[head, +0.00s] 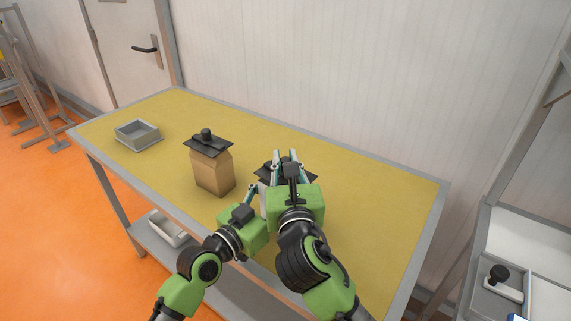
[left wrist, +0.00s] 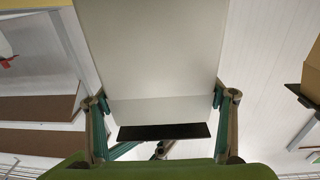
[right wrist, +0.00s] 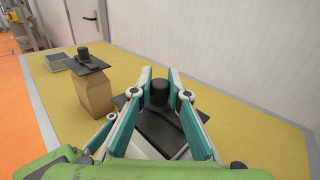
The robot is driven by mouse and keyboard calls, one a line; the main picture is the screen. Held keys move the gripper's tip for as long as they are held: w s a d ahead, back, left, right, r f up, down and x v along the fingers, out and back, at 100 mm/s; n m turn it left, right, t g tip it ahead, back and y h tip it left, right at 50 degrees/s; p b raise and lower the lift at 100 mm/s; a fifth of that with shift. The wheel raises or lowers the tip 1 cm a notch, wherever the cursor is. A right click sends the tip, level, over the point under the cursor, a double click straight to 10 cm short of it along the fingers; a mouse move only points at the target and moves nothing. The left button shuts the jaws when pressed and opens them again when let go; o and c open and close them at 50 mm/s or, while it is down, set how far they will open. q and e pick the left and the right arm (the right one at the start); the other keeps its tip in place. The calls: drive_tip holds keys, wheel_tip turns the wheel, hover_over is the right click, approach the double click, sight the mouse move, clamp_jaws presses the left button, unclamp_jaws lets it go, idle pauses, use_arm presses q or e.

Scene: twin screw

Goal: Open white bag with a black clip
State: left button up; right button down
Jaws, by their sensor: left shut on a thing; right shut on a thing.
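The white bag (left wrist: 150,50) stands on the table, mostly hidden by my arms in the head view. My left gripper (left wrist: 162,97) is shut on its two sides, one finger against each. The black clip (right wrist: 167,133) lies across the top of the white bag; it also shows at the edge of the bag in the left wrist view (left wrist: 163,131). My right gripper (head: 288,157) is above the bag, its fingers (right wrist: 160,84) shut on the upright black knob of the clip. The clip appears to be still at the bag's top; any gap is hidden.
A brown bag (head: 210,174) with its own black clip (head: 206,145) stands to the left. A grey tray (head: 137,136) sits at the far left of the yellow table (head: 330,171). The table's right part is clear. A white wall runs along the back.

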sight(286, 159)
drive_tip(key=shift+r, duration=0.1)
drive_tip(key=shift+r, duration=2)
use_arm(q)
drive_tip(key=o, duration=1.7)
